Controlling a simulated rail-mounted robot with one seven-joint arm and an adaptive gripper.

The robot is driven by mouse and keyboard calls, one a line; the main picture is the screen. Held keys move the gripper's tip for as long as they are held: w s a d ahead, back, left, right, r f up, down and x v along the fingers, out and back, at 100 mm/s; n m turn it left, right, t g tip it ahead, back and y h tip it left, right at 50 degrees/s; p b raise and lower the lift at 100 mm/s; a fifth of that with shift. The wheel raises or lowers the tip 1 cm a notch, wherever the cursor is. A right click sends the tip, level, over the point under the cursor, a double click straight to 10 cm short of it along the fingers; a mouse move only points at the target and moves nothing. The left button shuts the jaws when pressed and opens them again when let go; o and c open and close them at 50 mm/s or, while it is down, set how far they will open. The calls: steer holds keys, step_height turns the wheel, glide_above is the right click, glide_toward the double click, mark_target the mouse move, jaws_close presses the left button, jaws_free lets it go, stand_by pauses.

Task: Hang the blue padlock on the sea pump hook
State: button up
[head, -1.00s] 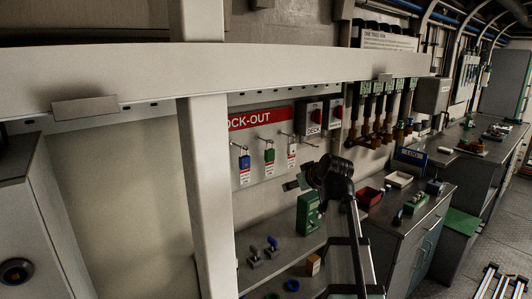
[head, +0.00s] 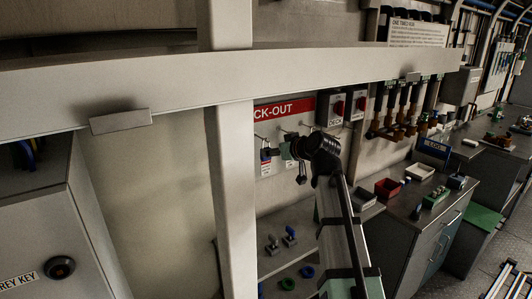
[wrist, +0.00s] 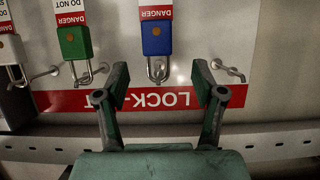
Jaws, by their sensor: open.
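The blue padlock (wrist: 157,38) hangs by its shackle on a hook of the lock-out board, with a red-and-white danger tag. The wrist view shows it upside down, centred beyond my fingertips. It also shows in the head view (head: 265,154), at the board's left. My gripper (wrist: 160,86) is open and empty, its two fingers to either side of the shackle's line, apart from the padlock. In the head view my gripper (head: 290,150) is at the board, just right of the blue padlock. I cannot tell which hook is the sea pump hook.
A green padlock (wrist: 74,43) and a white padlock (wrist: 11,48) hang beside the blue one. An empty hook (wrist: 228,70) is on its other side. A pale upright post (head: 232,170) and a long beam (head: 330,78) stand in front of the board.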

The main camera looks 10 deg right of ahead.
steer(key=p+x, duration=0.1)
steer(key=x, duration=0.2)
steer(key=p+x, duration=0.1)
steer(key=x, duration=0.2)
steer(key=shift+w+d+r, duration=0.1)
steer(key=shift+w+r, duration=0.1)
steer(key=shift+w+f+p, duration=0.25)
steer(key=shift+p, duration=0.05)
jaws_close()
